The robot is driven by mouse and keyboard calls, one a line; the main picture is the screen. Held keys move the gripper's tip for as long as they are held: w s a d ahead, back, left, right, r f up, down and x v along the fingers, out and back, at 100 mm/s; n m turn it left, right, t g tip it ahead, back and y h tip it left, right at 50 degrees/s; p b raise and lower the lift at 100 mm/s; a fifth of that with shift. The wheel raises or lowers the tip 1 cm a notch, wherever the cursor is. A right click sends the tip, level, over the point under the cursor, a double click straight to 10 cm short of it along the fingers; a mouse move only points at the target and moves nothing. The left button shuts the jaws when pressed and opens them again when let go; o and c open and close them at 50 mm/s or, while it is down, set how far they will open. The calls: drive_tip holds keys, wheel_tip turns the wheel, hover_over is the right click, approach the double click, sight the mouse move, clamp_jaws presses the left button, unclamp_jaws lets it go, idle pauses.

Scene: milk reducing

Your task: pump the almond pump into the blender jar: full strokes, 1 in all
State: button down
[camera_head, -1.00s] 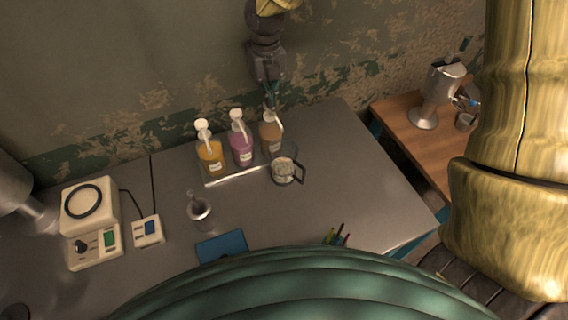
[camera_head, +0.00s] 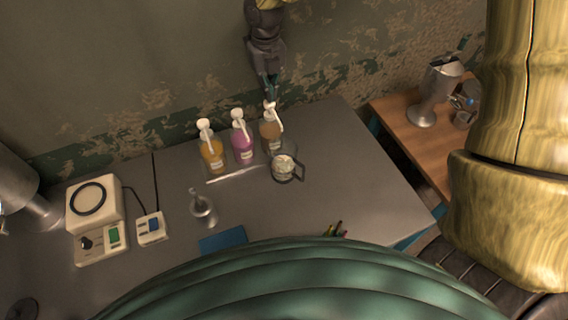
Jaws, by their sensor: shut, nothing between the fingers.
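Three pump bottles with white pump heads stand in a row on the grey worktop: a yellow-orange one (camera_head: 212,154), a pink-purple one (camera_head: 243,150) and a tan-brown one (camera_head: 270,135). Their labels are too small to read; the tan-brown one looks most like almond. Its white pump head (camera_head: 269,106) stands up with the spout toward the lower right. A clear jar with a dark handle (camera_head: 284,168), holding something pale, stands just in front of that bottle. My gripper (camera_head: 269,95) is shut and empty, pointing down right at the top of this pump head; contact cannot be told.
The worktop right of the jar is clear.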

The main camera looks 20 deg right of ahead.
wheel_tip(320, 180, up, 6)
drive_tip(key=p, duration=0.6)
idle(0.4)
idle(0.4)
